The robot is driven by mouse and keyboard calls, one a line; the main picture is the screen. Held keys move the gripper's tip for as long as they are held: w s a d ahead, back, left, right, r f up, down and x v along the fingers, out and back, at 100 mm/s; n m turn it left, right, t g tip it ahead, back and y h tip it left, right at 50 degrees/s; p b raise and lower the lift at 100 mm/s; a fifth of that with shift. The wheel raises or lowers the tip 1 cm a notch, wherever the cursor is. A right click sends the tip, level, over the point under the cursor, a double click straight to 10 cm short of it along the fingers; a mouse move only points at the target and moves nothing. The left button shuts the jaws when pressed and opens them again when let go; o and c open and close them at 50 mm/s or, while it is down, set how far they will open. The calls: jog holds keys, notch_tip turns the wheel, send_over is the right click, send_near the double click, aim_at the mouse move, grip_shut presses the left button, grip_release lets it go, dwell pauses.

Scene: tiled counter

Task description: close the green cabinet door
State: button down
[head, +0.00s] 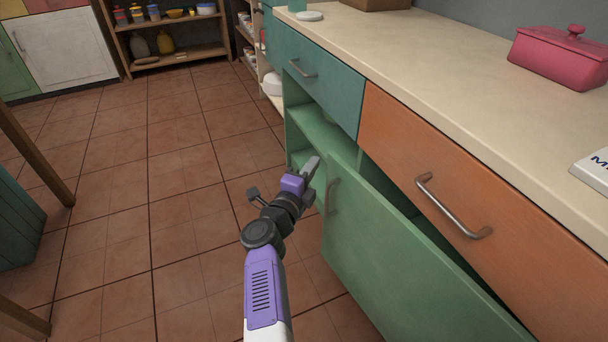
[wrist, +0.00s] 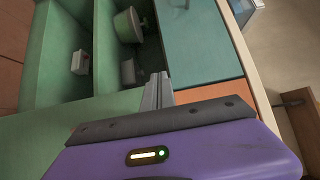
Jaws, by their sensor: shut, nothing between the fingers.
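The green cabinet door (head: 400,250) stands partly open below the orange drawer, with a dark gap along its top edge. Its metal handle (head: 331,195) is near its left edge. My gripper (head: 312,166) is shut and empty, just left of the door's free edge, in front of the open green cabinet (head: 297,124). I cannot tell whether it touches the door. In the wrist view the shut fingers (wrist: 158,92) point toward the cabinet, where shelves, a green pot (wrist: 129,25) and small pale items show. A green surface at the lower left there seems to be the door.
A teal drawer (head: 310,70) and an orange drawer (head: 480,190) sit above the cabinet, under the pale counter (head: 440,60). A pink lidded dish (head: 562,57) stands on the counter. The tiled floor (head: 170,190) to the left is clear. A wooden shelf (head: 175,60) stands at the back.

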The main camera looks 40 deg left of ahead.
aim_at(329, 156)
jog(key=shift+w+d+b, duration=0.25)
jog(key=shift+w+b, duration=0.35)
jog(key=shift+w, duration=0.6)
jog(key=shift+w+d+b, duration=0.25)
jog(key=shift+w+b, duration=0.3)
jog(key=shift+w, duration=0.65)
jog(key=shift+s, duration=0.1)
